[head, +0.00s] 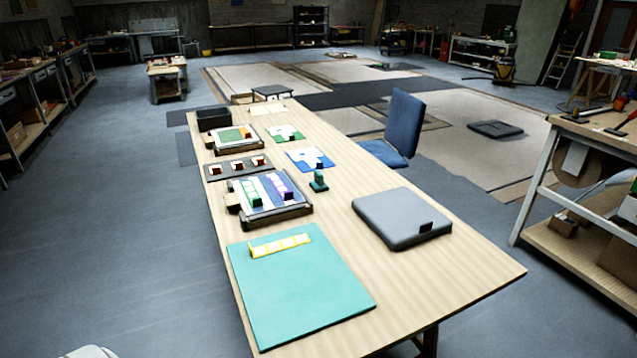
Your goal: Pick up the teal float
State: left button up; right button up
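The teal float (318,182) is a small dark teal block with an upright grip. It stands on the long wooden table (430,280), near the table's middle. It sits between the framed mosaic panel (300,211) on its left and a grey cushion-like pad (395,215) on its right. Nothing touches it. Neither of my grippers shows in the head view. A pale rounded piece at the bottom left edge is too cut off to identify.
A teal mat (310,300) with a yellow tiled strip (280,245) covers the near left tabletop. Farther back are a dark rack (214,171), a blue-white pattern sheet (311,158) and a black bin (213,118). A blue chair (403,125) stands at the right edge. The near right tabletop is clear.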

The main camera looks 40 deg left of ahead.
aim_at(317, 185)
jog(key=k+j, duration=0.1)
jog(key=j, duration=0.15)
jog(key=k+j, duration=0.1)
jog(key=j, duration=0.2)
jog(key=j+z, duration=0.2)
jog(key=j, duration=0.35)
jog(key=j+z, duration=0.15)
jog(key=j, duration=0.4)
jog(key=j+z, duration=0.2)
jog(key=j, duration=0.35)
jog(key=k+j+z, duration=0.15)
jog(key=j, duration=0.35)
jog(key=k+j+z, duration=0.2)
jog(key=j, duration=0.3)
jog(key=i+j, duration=0.05)
